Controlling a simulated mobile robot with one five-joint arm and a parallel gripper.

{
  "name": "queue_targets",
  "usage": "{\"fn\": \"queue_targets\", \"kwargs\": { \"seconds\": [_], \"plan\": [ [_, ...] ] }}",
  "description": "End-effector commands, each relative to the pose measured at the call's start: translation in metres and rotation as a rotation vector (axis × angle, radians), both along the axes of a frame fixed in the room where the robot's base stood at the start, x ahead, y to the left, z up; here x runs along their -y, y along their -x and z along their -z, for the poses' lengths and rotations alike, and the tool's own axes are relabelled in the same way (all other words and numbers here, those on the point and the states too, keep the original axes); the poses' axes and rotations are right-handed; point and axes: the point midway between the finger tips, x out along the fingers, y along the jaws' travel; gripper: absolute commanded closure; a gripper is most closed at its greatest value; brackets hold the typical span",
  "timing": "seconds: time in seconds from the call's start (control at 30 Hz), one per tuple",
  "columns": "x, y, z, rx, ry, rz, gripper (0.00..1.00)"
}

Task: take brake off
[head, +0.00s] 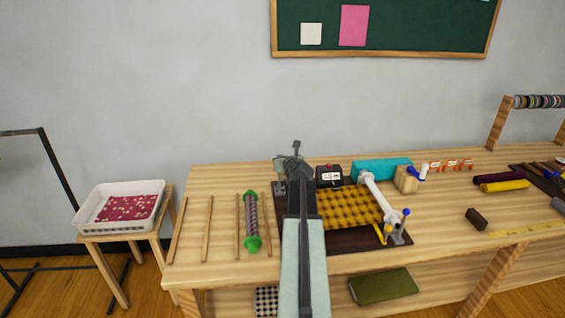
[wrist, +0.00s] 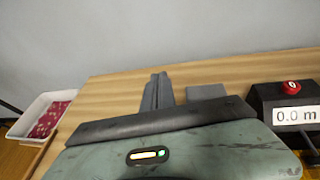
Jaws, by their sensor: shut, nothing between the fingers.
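A winding device stands on the bench, with a white roller (head: 378,192) across yellow checked cloth (head: 345,208). At the roller's near end is a grey bracket (head: 394,236) with a yellow lever (head: 380,235) and a blue-knobbed handle (head: 406,212). No part is labelled as a brake. My gripper (head: 296,150) is raised left of the roller, apart from the lever and handle. In the wrist view my gripper (wrist: 158,90) is shut and empty. The roller and its levers do not show there.
A black counter box (head: 329,176) with a red button stands behind the cloth; the wrist view shows its reading, 0.0 m (wrist: 294,115). A wooden block (head: 406,179) stands by the roller's far end. A green-ended spool (head: 252,222) and wooden sticks lie left. A dark block (head: 476,219) lies right.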

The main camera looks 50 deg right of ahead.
Motion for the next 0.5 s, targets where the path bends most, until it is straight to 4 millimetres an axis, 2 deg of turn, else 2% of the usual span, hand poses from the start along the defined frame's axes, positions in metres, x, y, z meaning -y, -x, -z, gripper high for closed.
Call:
{"fn": "queue_targets", "kwargs": {
  "seconds": [0.5],
  "plan": [
    [0.0056, -0.0046, 0.0006, 0.000, 0.000, 0.000, 1.00]
  ]
}}
